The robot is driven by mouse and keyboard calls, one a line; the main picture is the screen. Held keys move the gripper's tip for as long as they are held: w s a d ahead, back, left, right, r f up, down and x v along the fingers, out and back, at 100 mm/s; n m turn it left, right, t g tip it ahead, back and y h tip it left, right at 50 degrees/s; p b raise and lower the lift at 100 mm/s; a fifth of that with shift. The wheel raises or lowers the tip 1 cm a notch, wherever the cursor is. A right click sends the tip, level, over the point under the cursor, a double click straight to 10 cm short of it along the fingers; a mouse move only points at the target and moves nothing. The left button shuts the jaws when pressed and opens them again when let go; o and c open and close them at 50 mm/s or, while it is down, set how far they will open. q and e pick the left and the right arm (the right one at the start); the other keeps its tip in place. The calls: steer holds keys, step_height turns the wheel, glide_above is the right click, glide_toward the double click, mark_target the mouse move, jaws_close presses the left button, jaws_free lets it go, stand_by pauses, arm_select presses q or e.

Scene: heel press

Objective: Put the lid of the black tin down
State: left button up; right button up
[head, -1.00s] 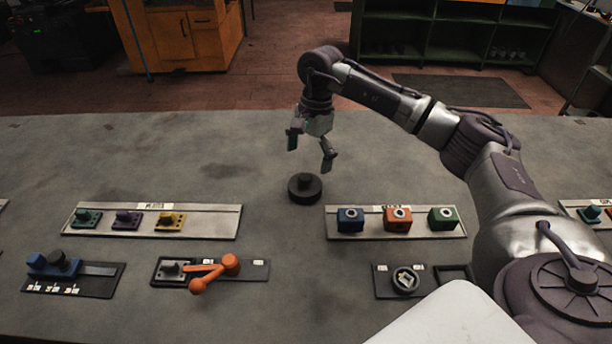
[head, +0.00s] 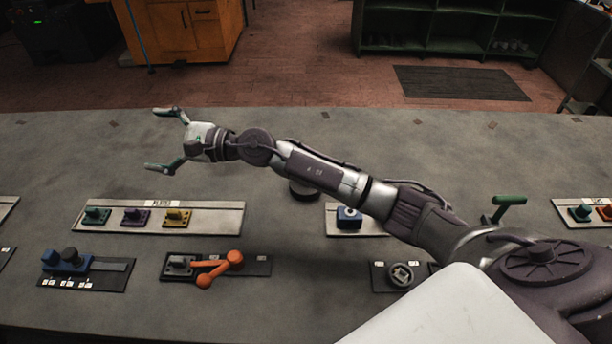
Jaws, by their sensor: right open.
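A round black tin (head: 302,192) stands on the grey table, mostly hidden behind my right forearm. Only its lower front edge shows, so I cannot see its lid or how the lid sits now. My right gripper (head: 158,138) is open and empty, its fingers spread and pointing left. It hangs over the left part of the table, well left of the tin. My left gripper is not in view.
A white strip (head: 225,220) carries green, purple and yellow pieces. A blue ringed block (head: 348,217) shows beside my arm. In front lie a blue slider fixture (head: 65,262) and an orange lever (head: 218,265). A green handle (head: 510,200) stands at right. The back-left table is clear.

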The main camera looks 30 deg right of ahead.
step_height(320, 180, up, 3)
steer(key=w+d+m+t+h+p, duration=0.15)
steer(key=m+t+h, duration=0.25)
steer(key=m+t, duration=0.4)
steer(key=m+g+h+p, duration=0.3)
steer(key=m+g+h, duration=0.8)
steer(key=m+h, duration=1)
glide_toward(301, 191)
steer(key=shift+w+d+r, duration=0.5)
steer(key=shift+w+d, duration=0.15)
steer(key=shift+w, duration=0.15)
steer(key=x, duration=0.7)
steer(key=shift+d+f, duration=0.2)
steer(key=shift+d, duration=0.25)
steer(key=shift+x, duration=3)
steer(key=shift+s+r, duration=0.1)
steer(key=c, duration=0.8)
